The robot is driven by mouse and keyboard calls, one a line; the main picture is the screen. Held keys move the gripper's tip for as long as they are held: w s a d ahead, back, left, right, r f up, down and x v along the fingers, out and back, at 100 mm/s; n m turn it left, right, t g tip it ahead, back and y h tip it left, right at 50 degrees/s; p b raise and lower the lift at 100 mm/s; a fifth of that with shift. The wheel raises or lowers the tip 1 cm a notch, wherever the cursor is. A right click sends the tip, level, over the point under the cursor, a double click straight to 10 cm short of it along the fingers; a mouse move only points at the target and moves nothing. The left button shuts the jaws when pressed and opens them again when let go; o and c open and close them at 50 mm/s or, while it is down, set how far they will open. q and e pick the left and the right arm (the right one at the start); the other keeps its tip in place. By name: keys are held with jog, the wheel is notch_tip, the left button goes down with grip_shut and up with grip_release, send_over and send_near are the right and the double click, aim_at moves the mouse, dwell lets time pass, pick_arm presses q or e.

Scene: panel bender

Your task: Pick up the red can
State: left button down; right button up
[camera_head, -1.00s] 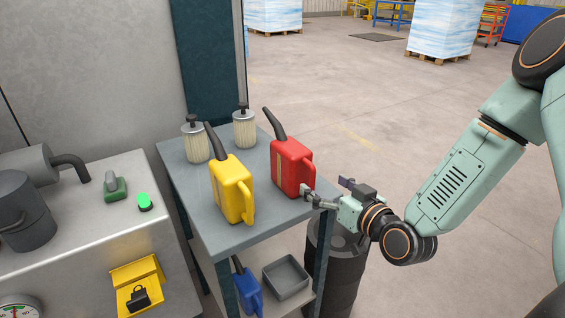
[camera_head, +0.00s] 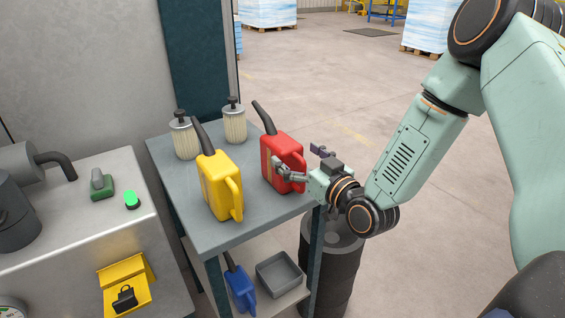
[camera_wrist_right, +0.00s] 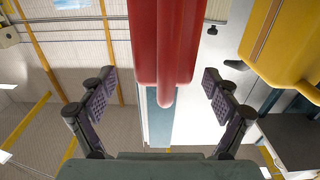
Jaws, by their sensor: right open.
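The red can (camera_head: 281,160) stands upright on the top shelf of a grey cart, its black spout pointing up and to the left. My right gripper (camera_head: 301,165) is open at the can's right side, beside its handle. In the right wrist view the red can (camera_wrist_right: 167,45) comes down between the two spread fingers of the right gripper (camera_wrist_right: 160,108), with a visible gap on each side. The fingers partly cover the can's lower right in the head view. My left gripper is not in view.
A yellow can (camera_head: 217,186) stands close left of the red can. Two pale filter-like cylinders (camera_head: 234,126) stand behind. The cart's top (camera_head: 240,229) is clear in front. Below are a blue can (camera_head: 240,288) and a grey tray (camera_head: 279,272). A dark barrel (camera_head: 333,262) stands beside the cart.

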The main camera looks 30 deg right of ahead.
jog(key=shift+w+a+f, duration=0.1)
jog(key=shift+w+a, duration=0.1)
jog(key=shift+w, duration=0.3)
jog(key=shift+w+a, duration=0.2)
jog(key=shift+w, duration=0.35)
jog(key=shift+w+a, duration=0.2)
jog(key=shift+w, duration=0.6)
jog(key=shift+s+d, duration=0.15)
jog(key=shift+d, duration=0.15)
jog(key=shift+c, duration=0.3)
jog(key=shift+s, duration=0.1)
jog(key=shift+c, duration=0.7)
jog(key=shift+w+a, duration=0.2)
jog(key=shift+a, duration=0.1)
jog(key=c, duration=0.5)
jog(key=shift+s+d, duration=0.15)
jog(key=shift+d, duration=0.05)
jog(key=c, duration=0.9)
jog(key=shift+r, duration=0.4)
notch_tip(320, 180, up, 8)
jog(key=shift+r+p, duration=0.25)
jog(key=shift+p, duration=0.55)
jog(key=shift+r, duration=0.4)
